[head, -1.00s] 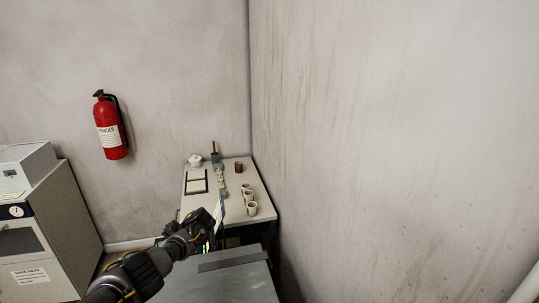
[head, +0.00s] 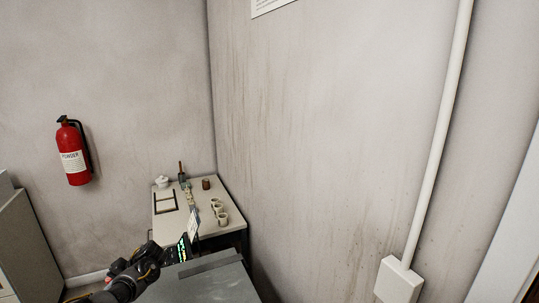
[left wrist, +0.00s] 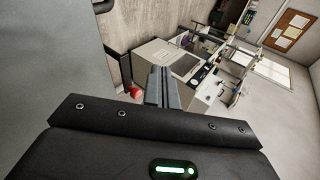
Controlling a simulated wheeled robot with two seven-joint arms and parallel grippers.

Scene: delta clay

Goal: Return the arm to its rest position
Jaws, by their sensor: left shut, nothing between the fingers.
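My left arm comes in at the lower left of the head view, bent in front of the small table. In the head view the left gripper's fingers are hard to make out. In the left wrist view the left gripper (left wrist: 161,88) is shut, its two grey fingers together with nothing between them. It points out over the room and touches nothing that I can see. My right gripper is in neither view.
A small table (head: 195,228) in the corner holds several cups (head: 219,212), a white pot (head: 162,182) and a brown jar (head: 206,184). A red fire extinguisher (head: 73,152) hangs on the wall. A grey cabinet (head: 24,250) stands at left. A pipe (head: 440,135) runs down the right wall.

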